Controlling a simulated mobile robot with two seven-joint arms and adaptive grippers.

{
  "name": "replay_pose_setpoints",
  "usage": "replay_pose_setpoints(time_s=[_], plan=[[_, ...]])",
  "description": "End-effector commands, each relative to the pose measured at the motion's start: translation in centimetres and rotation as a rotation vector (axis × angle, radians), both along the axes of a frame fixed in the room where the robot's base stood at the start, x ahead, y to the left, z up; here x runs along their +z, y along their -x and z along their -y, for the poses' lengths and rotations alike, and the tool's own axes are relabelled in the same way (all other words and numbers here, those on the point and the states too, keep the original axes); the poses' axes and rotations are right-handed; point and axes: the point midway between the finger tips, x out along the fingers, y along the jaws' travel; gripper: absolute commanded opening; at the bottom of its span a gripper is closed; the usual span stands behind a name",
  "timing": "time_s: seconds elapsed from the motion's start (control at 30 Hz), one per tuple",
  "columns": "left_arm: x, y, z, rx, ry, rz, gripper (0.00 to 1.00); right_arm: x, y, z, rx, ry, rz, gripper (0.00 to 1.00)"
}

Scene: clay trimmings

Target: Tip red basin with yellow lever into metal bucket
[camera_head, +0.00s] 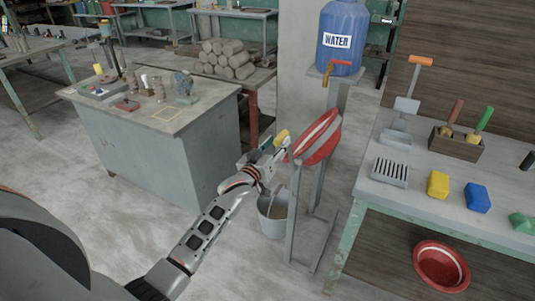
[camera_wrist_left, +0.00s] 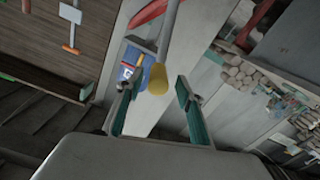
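The red basin (camera_head: 318,138) with a pale band sits in a grey metal stand and looks tilted, its lower end to the left. Its yellow lever (camera_head: 281,138) points left, toward my left gripper (camera_head: 268,152). In the left wrist view, the yellow lever end (camera_wrist_left: 158,80) shows between the teal fingertips of my open left gripper (camera_wrist_left: 156,92); I cannot tell whether the fingers are around it or just short of it. A bit of the red basin (camera_wrist_left: 150,12) shows at the top. The metal bucket (camera_head: 273,226) stands on the floor below, partly hidden by my arm. My right gripper is out of view.
A blue water jug (camera_head: 343,35) with a tap stands above the basin. A grey workbench (camera_head: 140,140) stands left. A table (camera_head: 400,205) with blocks and tools stands right; another red basin (camera_head: 441,266) lies beneath. Stacked clay rolls (camera_head: 228,60) lie behind.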

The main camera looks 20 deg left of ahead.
Motion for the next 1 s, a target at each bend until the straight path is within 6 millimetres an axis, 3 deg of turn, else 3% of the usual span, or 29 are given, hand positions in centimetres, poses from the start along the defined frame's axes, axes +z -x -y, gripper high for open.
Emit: replay_pose_setpoints(time_s=[0.2, 0.4, 0.6, 1.0], plan=[[-0.1, 4.5, -0.2, 0.0, 0.001, -0.001, 0.37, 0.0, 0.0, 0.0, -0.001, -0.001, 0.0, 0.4], [-0.1, 7.2, -0.3, 0.002, -0.001, -0.001, 0.37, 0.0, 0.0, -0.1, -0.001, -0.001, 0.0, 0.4], [0.0, 8.2, -0.4, 0.001, -0.001, 0.0, 0.37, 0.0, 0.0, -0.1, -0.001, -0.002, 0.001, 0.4], [0.0, 8.2, -0.4, 0.001, -0.001, 0.0, 0.37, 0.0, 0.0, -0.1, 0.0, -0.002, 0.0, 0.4]])
